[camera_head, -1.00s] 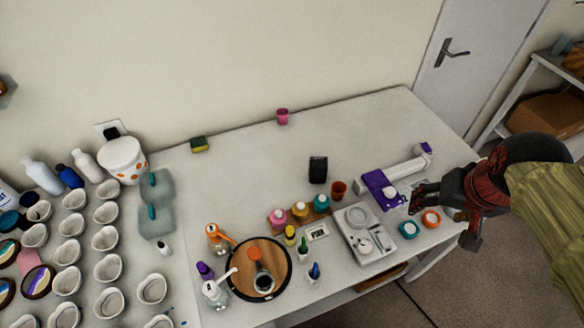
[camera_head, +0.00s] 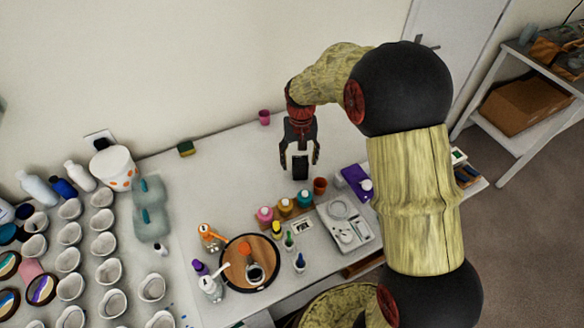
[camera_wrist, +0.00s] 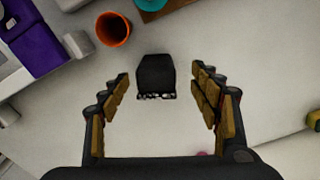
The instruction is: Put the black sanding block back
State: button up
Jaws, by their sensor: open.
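The black sanding block (camera_head: 300,166) stands on the white table toward its back, left of an orange cup (camera_head: 320,186). In the wrist view the black block (camera_wrist: 156,75) lies between and just beyond my fingertips, with clear gaps on both sides. My gripper (camera_head: 300,160) is open and empty, above the block with its fingers pointing down. It also shows in the wrist view (camera_wrist: 160,92). I cannot tell how high the fingertips are above the table.
The orange cup (camera_wrist: 113,29) is close by in the wrist view. A purple item (camera_head: 355,180), a scale (camera_head: 345,222) and several small bottles on a wooden holder (camera_head: 284,217) stand in front. A yellow-green sponge (camera_head: 186,148) and pink cup (camera_head: 264,117) lie behind. Table left of the block is clear.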

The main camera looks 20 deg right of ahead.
aim_at(300, 171)
jog(key=f, duration=0.2)
jog(key=f+b, duration=0.1)
jog(key=f, duration=0.4)
jog(key=shift+w+d, duration=0.1)
jog(key=shift+d, duration=0.2)
jog(key=shift+c, duration=0.6)
jog(key=shift+r, duration=0.1)
jog(key=c, duration=1.2)
